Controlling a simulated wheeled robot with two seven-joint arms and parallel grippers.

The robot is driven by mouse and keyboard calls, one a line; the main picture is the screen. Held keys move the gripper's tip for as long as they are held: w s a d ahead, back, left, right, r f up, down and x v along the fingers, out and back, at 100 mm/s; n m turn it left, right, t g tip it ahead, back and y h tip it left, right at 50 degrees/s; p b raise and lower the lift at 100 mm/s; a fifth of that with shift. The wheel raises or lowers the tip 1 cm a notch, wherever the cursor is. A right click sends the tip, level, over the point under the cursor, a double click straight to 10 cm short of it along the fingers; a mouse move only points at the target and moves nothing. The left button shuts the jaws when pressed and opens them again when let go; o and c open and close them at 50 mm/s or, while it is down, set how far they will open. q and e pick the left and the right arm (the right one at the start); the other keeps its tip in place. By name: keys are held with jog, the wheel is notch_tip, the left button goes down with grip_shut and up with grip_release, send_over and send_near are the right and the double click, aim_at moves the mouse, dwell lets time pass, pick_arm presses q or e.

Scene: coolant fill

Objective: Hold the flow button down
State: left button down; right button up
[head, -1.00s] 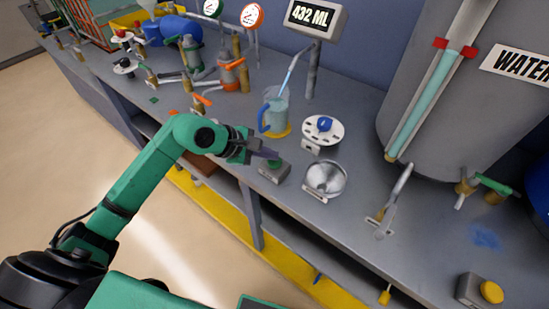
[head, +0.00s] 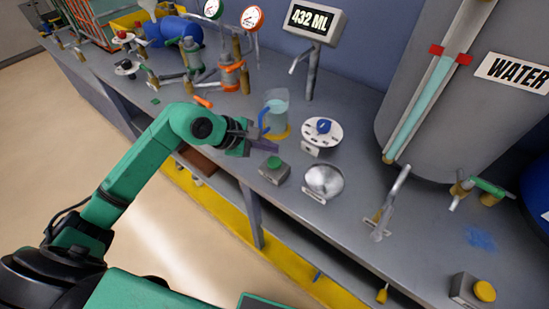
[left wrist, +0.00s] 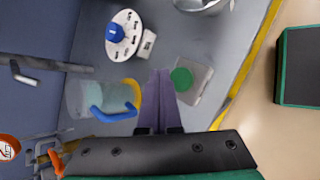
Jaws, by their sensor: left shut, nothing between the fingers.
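The green flow button (head: 274,161) sits on a small grey box (head: 272,176) near the bench's front edge; it also shows in the left wrist view (left wrist: 181,79). My left gripper (head: 272,147) is shut and empty, its purple fingers just above and beside the button, apart from it. In the left wrist view the fingertips (left wrist: 160,73) lie left of the button. The clear jug (head: 276,107) with a blue handle stands under the spout (head: 293,69), holding some liquid. No stream falls from the spout. The display (head: 313,18) reads 432 ML. My right gripper is out of view.
A white dial with a blue knob (head: 323,128) and a metal bowl (head: 323,181) stand right of the button. A large WATER tank (head: 440,110) is at the right. A yellow button on a box (head: 485,291) is at the front right. Valves and pipes fill the back left.

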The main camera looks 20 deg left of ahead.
aim_at(270, 162)
pick_arm(q)
notch_tip(270, 162, up, 3)
jog(key=shift+r+p, duration=0.15)
jog(key=shift+p, duration=0.55)
